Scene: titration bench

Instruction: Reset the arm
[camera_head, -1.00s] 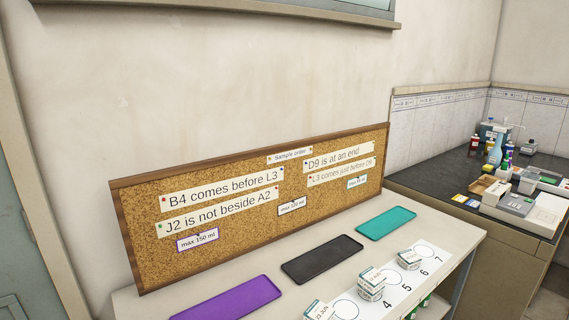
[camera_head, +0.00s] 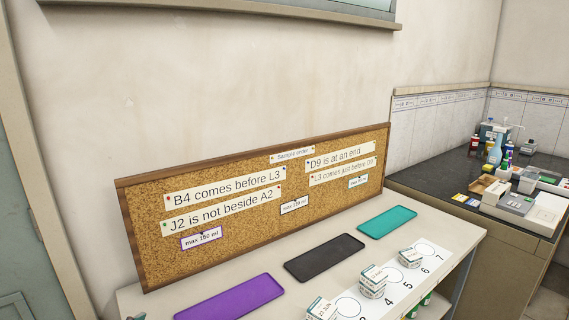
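Neither of my grippers can be made out in the head view. A small dark teal-grey piece shows at the bottom left edge, too cut off to identify. A corkboard (camera_head: 240,222) with pinned notes stands at the back of the table (camera_head: 455,232). In front of it lie a purple tray (camera_head: 230,300), a black tray (camera_head: 324,258) and a teal tray (camera_head: 387,222), all empty.
A dark counter (camera_head: 450,176) at the right holds bottles, including a light blue one (camera_head: 495,152), and several grey and white boxes. A wall stands behind the corkboard. The trays have free surface between them.

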